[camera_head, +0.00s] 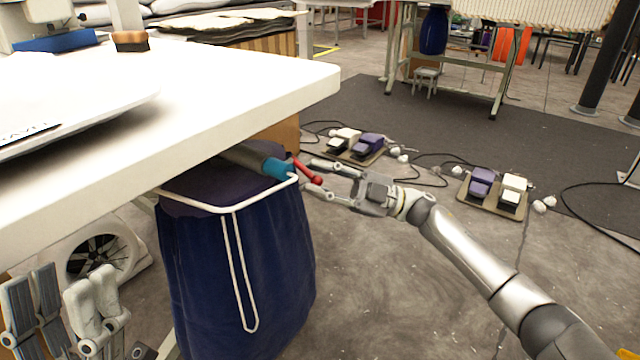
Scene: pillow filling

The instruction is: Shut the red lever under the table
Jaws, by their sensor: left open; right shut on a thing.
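The red lever (306,171) sits at the end of a pipe with a blue collar (277,168), just under the edge of the white table (250,98). My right gripper (312,179) is at the lever, its fingers on either side of the lever's end and shut on it. My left gripper (62,300) is at the lower left, open and empty, away from the lever. The pipe's far end is hidden under the table.
A blue bag (235,275) hangs on a white frame below the pipe. Foot pedals (357,143) and more pedals (493,190) with cables lie on the floor at right. A fan-like round unit (95,250) stands under the table.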

